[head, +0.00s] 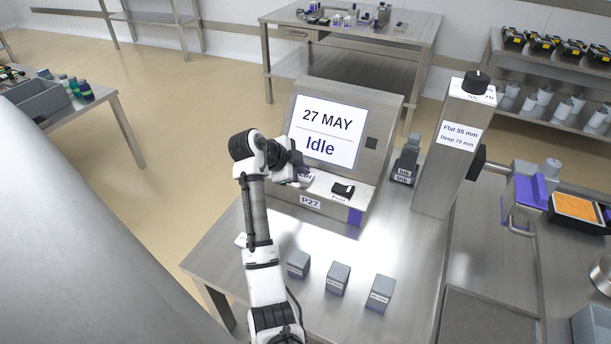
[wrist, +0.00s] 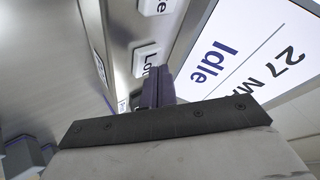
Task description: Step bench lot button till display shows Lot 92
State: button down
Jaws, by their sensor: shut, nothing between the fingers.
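The bench display (head: 325,132) reads "27 MAY" and "Idle"; it shows no lot number. It also appears turned on its side in the wrist view (wrist: 245,50). The white lot button (wrist: 146,58), with "Lo" readable, is on the console front in the wrist view. My gripper (head: 297,160) is shut and empty, low in front of the display's left part. In the wrist view its dark fingertips (wrist: 157,82) are right beside the lot button, partly covering its label. I cannot tell whether they touch it. In the head view my gripper mostly hides the button.
Another white button (wrist: 157,5) is past the lot button. Grey blocks (head: 337,279) stand on the bench front. A steel post (head: 452,150) rises to the right.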

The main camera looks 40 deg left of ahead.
aim_at(302, 177)
jog(key=shift+f+b, duration=0.35)
jog(key=shift+f, duration=0.15)
jog(key=shift+r, duration=0.15)
dwell(0.5)
jog(key=shift+r+p, duration=0.55)
jog(key=shift+r, duration=0.25)
jog(key=shift+r+p, duration=1.4)
jog(key=shift+r, duration=1.15)
